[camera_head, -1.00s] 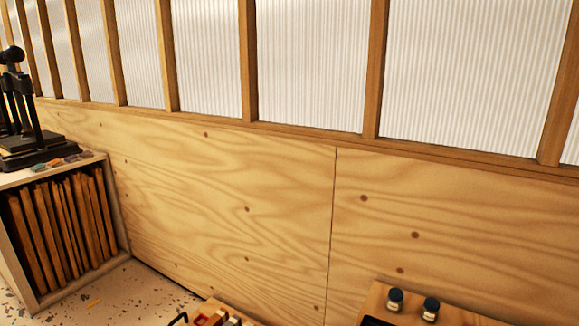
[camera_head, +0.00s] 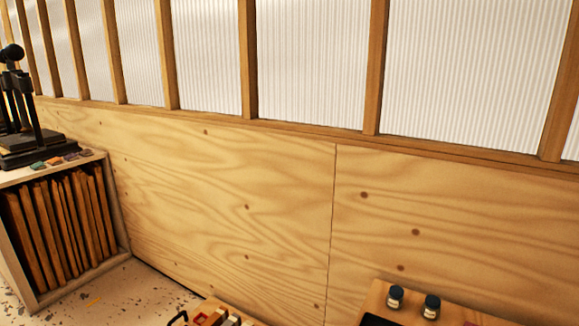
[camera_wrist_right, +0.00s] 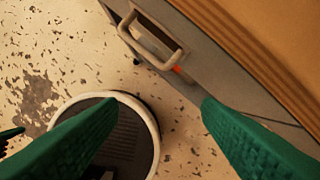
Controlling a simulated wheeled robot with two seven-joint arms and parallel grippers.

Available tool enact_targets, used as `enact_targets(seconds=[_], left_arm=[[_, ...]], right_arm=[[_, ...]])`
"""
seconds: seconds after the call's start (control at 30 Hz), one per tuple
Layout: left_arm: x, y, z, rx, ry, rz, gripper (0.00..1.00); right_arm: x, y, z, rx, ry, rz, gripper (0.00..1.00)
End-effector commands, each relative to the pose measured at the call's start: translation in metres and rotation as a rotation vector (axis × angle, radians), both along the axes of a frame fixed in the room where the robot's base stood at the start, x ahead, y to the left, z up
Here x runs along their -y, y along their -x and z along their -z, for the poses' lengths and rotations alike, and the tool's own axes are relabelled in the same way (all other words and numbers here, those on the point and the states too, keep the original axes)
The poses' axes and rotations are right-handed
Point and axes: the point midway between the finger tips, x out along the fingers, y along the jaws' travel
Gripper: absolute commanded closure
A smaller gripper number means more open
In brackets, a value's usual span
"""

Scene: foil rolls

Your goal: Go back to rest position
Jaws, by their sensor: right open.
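My right gripper (camera_wrist_right: 160,108) shows in the right wrist view as two green ribbed fingers. They are spread wide apart with nothing between them, above the floor. A grey unit with a metal handle (camera_wrist_right: 150,40) lies beyond the fingertips, at the top of that view. Neither gripper shows in the head view, and I cannot make out my left gripper in either view.
In the head view, two small dark-capped jars (camera_head: 396,297) stand on a wooden surface at the bottom right. A rack of upright boards (camera_head: 62,230) stands at the left, with a black press (camera_head: 22,120) on top. Speckled floor (camera_head: 125,290) lies beside it.

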Motion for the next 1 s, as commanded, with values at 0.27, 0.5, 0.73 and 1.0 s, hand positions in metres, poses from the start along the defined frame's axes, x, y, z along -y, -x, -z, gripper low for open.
enact_targets(seconds=[0.27, 0.5, 0.73, 1.0], left_arm=[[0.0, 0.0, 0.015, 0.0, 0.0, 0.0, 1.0], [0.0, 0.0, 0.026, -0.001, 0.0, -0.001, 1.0], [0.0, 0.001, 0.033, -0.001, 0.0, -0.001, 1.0], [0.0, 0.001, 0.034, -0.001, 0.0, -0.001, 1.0]], right_arm=[[0.004, 0.036, 0.154, -0.067, 0.007, -0.011, 0.41], [0.016, 0.107, 0.259, -0.119, 0.014, -0.024, 0.41], [0.028, 0.172, 0.308, -0.152, 0.02, -0.032, 0.41], [0.033, 0.194, 0.318, -0.16, 0.021, -0.035, 0.41]])
